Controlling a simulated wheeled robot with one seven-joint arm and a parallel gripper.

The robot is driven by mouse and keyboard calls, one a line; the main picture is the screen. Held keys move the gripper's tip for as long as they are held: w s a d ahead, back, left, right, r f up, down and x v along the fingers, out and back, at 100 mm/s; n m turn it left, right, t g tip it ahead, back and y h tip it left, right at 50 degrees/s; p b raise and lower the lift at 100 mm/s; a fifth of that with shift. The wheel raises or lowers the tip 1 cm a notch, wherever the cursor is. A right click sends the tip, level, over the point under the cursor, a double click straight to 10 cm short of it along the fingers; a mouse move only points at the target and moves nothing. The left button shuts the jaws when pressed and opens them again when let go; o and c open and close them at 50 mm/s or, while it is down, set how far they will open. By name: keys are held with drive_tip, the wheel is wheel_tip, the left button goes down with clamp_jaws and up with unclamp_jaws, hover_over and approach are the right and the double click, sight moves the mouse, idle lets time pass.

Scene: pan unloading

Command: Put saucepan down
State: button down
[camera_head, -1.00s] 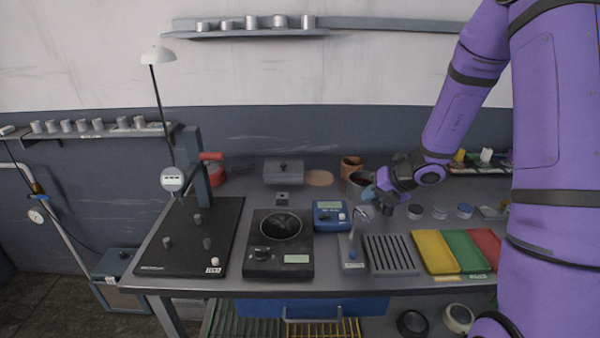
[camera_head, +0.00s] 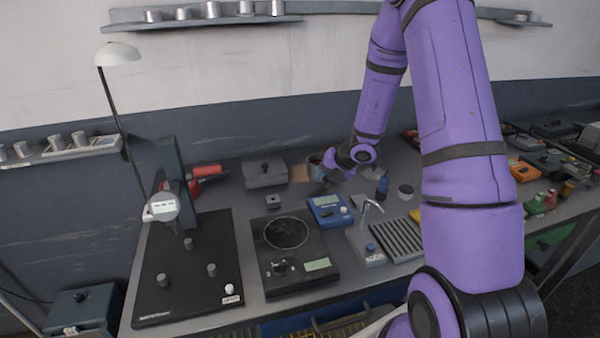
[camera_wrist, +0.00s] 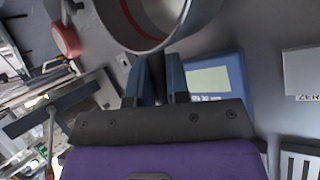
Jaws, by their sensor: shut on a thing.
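The saucepan (camera_wrist: 160,22) shows in the wrist view as a round grey metal vessel with a red ring, cut off by the top edge. My gripper (camera_wrist: 158,62) reaches its near side and is shut on it, though the exact grip is hard to see. In the head view, my gripper (camera_head: 330,164) is over the back of the bench, behind the blue display box (camera_head: 326,208). Only a small part of the saucepan (camera_head: 314,164) shows there, mostly hidden by my gripper. Whether its base touches the bench cannot be told.
A black hot plate (camera_head: 292,264) with an empty round ring stands at the front middle. The black-based dial stand (camera_head: 190,292) is on its left. A grey lidded box (camera_head: 264,174) stands left of my gripper.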

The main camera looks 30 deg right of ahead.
drive_tip(key=w, duration=0.3)
drive_tip(key=w+a, duration=0.1)
drive_tip(key=w, duration=0.2)
drive_tip(key=w+a+f, duration=0.1)
drive_tip(key=w, duration=0.3)
drive_tip(key=shift+w+f, duration=0.2)
drive_tip(key=shift+f, duration=1.55)
drive_tip(key=shift+f, duration=0.15)
drive_tip(key=c, duration=1.1)
unclamp_jaws()
